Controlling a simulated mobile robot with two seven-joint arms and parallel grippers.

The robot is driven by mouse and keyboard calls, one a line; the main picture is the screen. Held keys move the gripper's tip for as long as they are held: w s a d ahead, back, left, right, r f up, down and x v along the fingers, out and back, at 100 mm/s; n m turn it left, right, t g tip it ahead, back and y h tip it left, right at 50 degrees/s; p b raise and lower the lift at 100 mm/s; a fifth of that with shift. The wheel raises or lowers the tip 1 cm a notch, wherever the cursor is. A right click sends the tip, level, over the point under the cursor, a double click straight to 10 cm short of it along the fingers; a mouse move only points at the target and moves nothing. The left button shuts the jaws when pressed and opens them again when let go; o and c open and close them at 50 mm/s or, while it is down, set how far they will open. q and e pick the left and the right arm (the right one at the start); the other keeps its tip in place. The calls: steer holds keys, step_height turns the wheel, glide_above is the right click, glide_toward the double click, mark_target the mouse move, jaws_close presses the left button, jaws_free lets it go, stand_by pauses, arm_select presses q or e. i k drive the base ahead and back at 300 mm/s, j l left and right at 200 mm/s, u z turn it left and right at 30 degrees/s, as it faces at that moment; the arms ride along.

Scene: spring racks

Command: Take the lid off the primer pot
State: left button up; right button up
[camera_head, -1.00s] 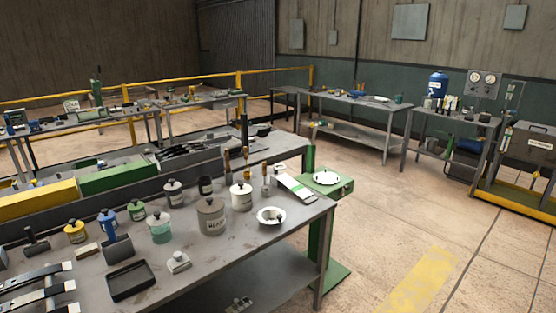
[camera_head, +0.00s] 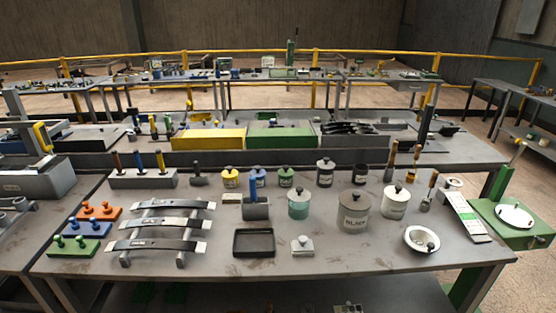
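Several pots stand on the workbench (camera_head: 380,258). Their labels are too small to read surely, so I cannot tell which is the primer pot. A large grey pot (camera_head: 354,218) has a knobbed lid and dark lettering. A white pot (camera_head: 393,204) with a dark lid knob stands to its right. A pale green pot (camera_head: 299,208) with a grey lid stands to its left. Neither of my grippers is in view.
A white bowl (camera_head: 422,241) sits near the right end. A black tray (camera_head: 254,244) and a small labelled block (camera_head: 302,246) lie at the front. Spring leaves (camera_head: 155,246) rest on the left. Upright brushes (camera_head: 430,188) stand beside the white pot. Bare bench shows at front right.

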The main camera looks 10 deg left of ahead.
mark_target(325, 163)
steer(key=i+l+u, duration=0.15)
steer(key=u, duration=0.25)
steer(key=i+l+u, duration=0.1)
steer(key=l+u, duration=0.3)
steer(key=i+l+u, duration=0.1)
steer(key=u, duration=0.3)
